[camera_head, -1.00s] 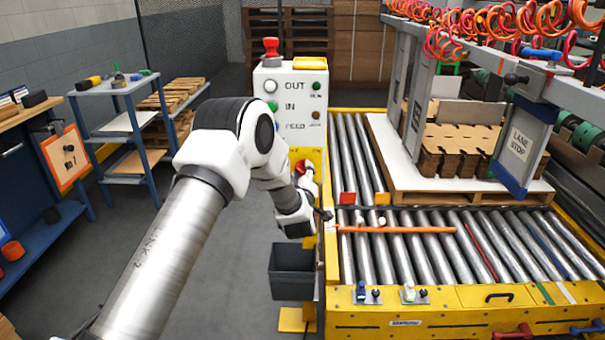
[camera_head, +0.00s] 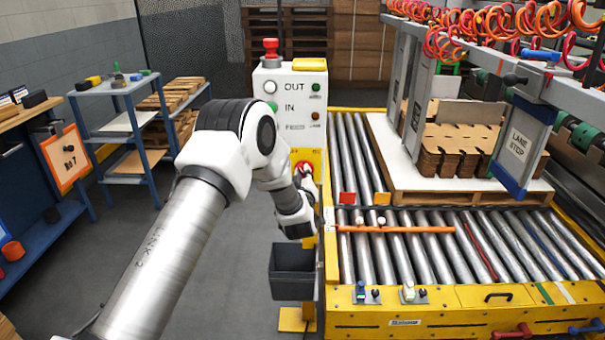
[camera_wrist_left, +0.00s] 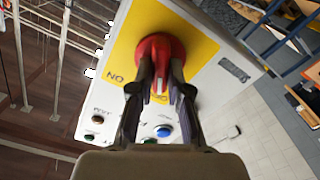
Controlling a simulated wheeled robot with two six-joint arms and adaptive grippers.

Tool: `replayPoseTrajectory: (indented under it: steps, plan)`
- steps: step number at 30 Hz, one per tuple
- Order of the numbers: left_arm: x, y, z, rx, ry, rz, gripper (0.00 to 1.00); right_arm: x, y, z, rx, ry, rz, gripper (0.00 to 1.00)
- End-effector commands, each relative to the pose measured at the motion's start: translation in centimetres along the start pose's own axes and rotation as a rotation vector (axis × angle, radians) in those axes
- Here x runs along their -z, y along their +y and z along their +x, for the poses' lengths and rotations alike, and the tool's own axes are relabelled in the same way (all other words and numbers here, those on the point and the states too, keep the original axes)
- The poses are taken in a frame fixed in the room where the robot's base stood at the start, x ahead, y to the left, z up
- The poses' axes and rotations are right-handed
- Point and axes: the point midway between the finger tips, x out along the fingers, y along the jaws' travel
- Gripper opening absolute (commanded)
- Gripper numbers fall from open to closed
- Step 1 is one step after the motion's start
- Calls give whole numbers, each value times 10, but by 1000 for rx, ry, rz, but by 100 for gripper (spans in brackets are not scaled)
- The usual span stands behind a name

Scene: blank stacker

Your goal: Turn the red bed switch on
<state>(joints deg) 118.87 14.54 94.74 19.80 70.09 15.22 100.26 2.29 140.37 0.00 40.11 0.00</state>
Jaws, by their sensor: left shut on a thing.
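The red bed switch (camera_wrist_left: 153,47) is a round red knob on a yellow plate (camera_wrist_left: 194,54) on the white control box. The word ON is printed on the plate beside it. My left gripper (camera_wrist_left: 161,82) is shut on the knob's raised grip, one finger on each side. In the head view the left gripper (camera_head: 304,174) is at the box's lower front, and only a little red of the switch shows there, partly hidden by the gripper. My right gripper is not in view.
The white control box (camera_head: 282,92) carries several buttons and a red mushroom button (camera_head: 271,47) on top. A dark bin (camera_head: 292,272) hangs below my left gripper. The roller conveyor (camera_head: 400,262) is just to the right. Open floor lies left.

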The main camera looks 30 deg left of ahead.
Motion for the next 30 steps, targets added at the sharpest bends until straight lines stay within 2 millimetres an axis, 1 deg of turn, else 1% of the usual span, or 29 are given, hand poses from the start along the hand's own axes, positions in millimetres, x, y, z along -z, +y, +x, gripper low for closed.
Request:
replayPoseTrajectory:
  steps: [11,30]
  plan:
    - [2,4,0,-1,3,353,0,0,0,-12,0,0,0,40]
    - [1,7,1,0,4,956,0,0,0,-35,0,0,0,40]
